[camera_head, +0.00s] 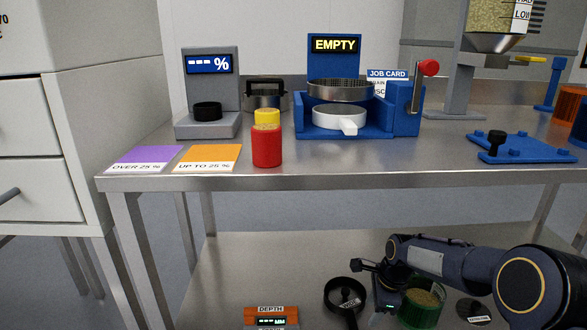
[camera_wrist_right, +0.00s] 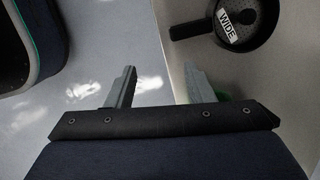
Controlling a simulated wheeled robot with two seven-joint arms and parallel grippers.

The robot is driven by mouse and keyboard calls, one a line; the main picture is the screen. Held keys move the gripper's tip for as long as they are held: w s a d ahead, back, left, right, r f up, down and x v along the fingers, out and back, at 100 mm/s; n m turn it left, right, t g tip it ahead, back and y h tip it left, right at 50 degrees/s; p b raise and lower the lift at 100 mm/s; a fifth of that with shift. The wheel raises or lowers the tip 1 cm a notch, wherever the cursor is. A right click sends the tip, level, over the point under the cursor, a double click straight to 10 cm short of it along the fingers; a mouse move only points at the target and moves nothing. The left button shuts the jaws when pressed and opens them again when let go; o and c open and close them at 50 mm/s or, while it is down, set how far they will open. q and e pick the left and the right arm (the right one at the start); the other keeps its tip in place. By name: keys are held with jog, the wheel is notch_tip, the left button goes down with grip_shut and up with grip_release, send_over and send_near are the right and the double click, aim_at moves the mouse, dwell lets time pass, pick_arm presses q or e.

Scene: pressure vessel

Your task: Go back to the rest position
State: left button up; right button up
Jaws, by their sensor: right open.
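My right arm comes in from the right in the head view, low over the lower shelf of the steel table. Its gripper (camera_head: 368,287) is open with nothing between the fingers, beside a dark round pan and a green container. In the right wrist view the two fingers (camera_wrist_right: 160,82) stand apart, one over the floor and one over the shelf's edge. The dark pan labelled WIDE (camera_wrist_right: 237,24) lies ahead of them to the right. My left gripper is in neither view.
The lower shelf (camera_head: 270,262) holds the dark pan (camera_head: 338,296), the green container (camera_head: 422,308), a dark disc (camera_head: 473,312) and an orange DEPTH box (camera_head: 271,311). The tabletop (camera_head: 380,162) above bears a red bottle (camera_head: 267,146) and a blue stand (camera_head: 300,122).

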jog(key=s+d+r+n+t+y, duration=0.1)
jog(key=s+d+r+n+t, duration=0.15)
jog(key=s+r+n, duration=0.95)
jog(key=s+a+n+t, duration=0.2)
jog(key=s+n, duration=0.3)
jog(key=s, duration=1.5)
notch_tip(320, 180, up, 36)
jog(key=p, duration=3.6)
jog(key=shift+n+y, duration=0.4)
